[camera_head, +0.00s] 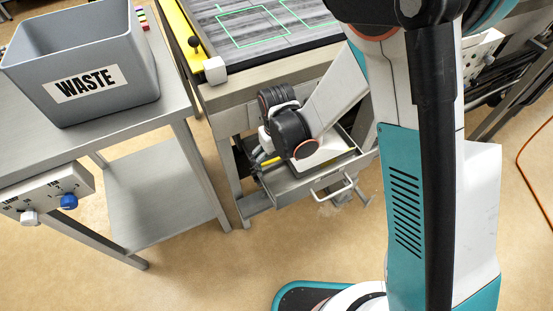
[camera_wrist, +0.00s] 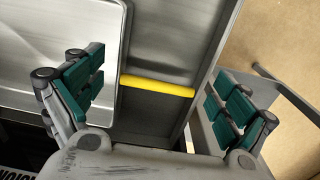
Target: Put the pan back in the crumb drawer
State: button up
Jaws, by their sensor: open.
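The crumb drawer (camera_head: 291,194) is pulled out from under the conveyor, with its handle at the front. A pale metal pan (camera_head: 325,152) shows inside it, partly covered by my arm. In the wrist view the pan (camera_wrist: 55,25) is at the left, with a rounded rim. A yellow bar (camera_wrist: 157,87) runs from beside the pan's rim to the drawer's side wall (camera_wrist: 212,62); I cannot tell whether it is fixed to the pan. My gripper (camera_wrist: 160,85) is open, fingers on either side of the bar, empty. It also shows low over the drawer's left part (camera_head: 264,152).
A steel table (camera_head: 150,128) with a grey waste bin (camera_head: 85,60) stands to the left. The conveyor (camera_head: 262,22) with green outlines is above the drawer. Control knobs (camera_head: 68,201) sit at the table's front. The floor before the drawer is clear except for my base.

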notch_tip(320, 180, up, 12)
jog(key=p, duration=0.4)
jog(key=shift+r+p, duration=0.15)
jog(key=shift+p, duration=0.25)
dwell(1.1)
